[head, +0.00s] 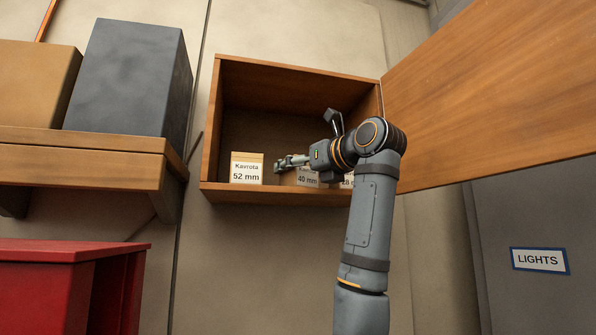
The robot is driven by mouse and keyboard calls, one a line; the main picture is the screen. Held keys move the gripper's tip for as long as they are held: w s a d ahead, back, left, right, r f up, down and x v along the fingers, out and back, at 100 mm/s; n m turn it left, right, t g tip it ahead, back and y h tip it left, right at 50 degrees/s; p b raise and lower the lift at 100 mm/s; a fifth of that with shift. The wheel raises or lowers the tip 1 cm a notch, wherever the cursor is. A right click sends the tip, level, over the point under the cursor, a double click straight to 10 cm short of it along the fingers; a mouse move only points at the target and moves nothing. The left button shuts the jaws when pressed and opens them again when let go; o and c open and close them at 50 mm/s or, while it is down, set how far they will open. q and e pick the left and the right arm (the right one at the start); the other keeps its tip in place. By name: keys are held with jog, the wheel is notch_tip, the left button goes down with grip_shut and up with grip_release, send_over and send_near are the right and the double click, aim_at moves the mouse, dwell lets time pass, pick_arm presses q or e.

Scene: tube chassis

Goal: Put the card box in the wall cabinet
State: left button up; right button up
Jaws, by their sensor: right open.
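The wall cabinet (212,128) is a wooden box on the wall with its front open. Inside on its floor stand small card-coloured boxes with white labels: one at the left reads "Kavrota 52 mm" (247,170), one in the middle reads "40 mm" (307,177), and one at the right, mostly behind my arm, reads what looks like "28 mm" (347,182). I cannot tell which is the task's card box. My right gripper (280,164) is open at the cabinet's front, pointing left, between the 52 mm and 40 mm boxes. I see nothing held in it. My left gripper is not in view.
The cabinet door (490,95) stands wide open to the right. At the left a wooden shelf (80,142) carries a grey block (130,80) and a tan box (35,80). A red cabinet (70,252) stands below. A "LIGHTS" sign (540,260) is at the right.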

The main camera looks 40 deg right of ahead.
aim_at(312, 189)
jog(key=shift+s+a+r, duration=0.1)
jog(key=shift+r, duration=0.2)
jog(key=s, duration=0.1)
jog(key=s+b, duration=0.1)
jog(key=s, duration=0.1)
jog(key=s+b, duration=0.1)
jog(key=shift+s+a+f, duration=0.2)
jog(key=shift+s+f, duration=0.05)
jog(key=shift+f, duration=0.05)
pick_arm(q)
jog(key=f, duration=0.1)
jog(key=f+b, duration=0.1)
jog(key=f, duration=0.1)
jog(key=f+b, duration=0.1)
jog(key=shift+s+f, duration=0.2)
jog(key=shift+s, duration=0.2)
pick_arm(e)
jog(key=s, duration=0.7)
jog(key=shift+s+a+r, duration=0.25)
jog(key=shift+a+r, duration=0.05)
jog(key=shift+a, duration=0.15)
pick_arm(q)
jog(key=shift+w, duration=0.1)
